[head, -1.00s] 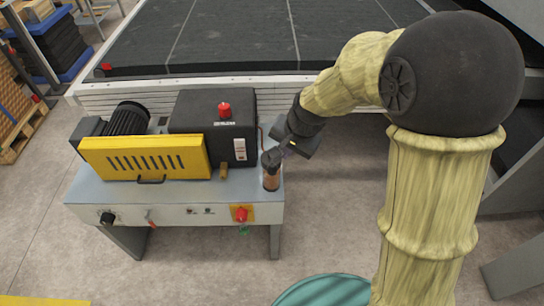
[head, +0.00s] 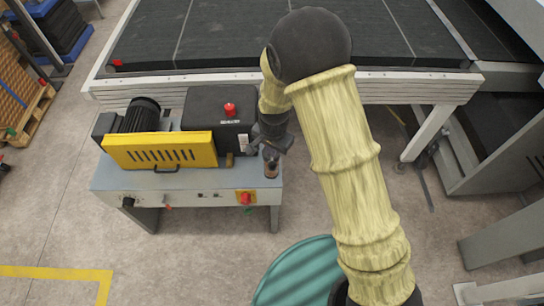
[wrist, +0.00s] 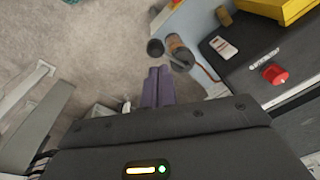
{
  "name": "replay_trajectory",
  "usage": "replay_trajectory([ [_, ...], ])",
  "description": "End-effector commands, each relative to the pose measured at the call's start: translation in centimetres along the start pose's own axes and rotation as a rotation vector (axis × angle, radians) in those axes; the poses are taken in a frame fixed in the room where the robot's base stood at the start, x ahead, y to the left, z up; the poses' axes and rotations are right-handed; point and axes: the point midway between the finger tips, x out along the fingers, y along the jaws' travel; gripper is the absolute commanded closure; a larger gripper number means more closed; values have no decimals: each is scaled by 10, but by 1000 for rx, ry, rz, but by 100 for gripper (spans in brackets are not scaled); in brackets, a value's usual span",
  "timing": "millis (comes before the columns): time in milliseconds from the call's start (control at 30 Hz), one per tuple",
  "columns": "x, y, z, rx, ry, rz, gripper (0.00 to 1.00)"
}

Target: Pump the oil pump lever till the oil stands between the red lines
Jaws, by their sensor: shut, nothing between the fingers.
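The oil pump (head: 271,168) is a small upright cylinder with a dark top and a brownish body, at the right end of the grey machine table. In the wrist view its brown glass body (wrist: 177,46) shows just beyond my fingers. A round black knob (wrist: 155,48), apparently the lever's end, stands beside it. My gripper (wrist: 159,70) is shut and empty, its purple fingers together, with their tips close below the knob. I cannot tell if they touch it. In the head view my wrist partly covers this area. The red lines and oil level are too small to read.
A black box with a red button (head: 230,109) and a yellow guard (head: 160,151) stand on the machine table (head: 190,180) left of the pump. A large conveyor bed (head: 290,40) lies behind. A green drum (head: 295,272) stands in front. Floor right of the table is open.

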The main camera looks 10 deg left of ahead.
Motion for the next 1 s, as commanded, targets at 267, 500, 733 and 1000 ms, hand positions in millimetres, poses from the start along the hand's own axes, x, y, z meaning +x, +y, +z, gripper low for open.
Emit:
replay_trajectory([
  [267, -10, -2, 9, -3, 8, 63, 100],
  [500, -5, -2, 12, -1, 14, 80, 100],
  [733, -4, -2, 12, -1, 14, 79, 100],
  [1000, 7, 0, 12, -1, 14, 79, 100],
])
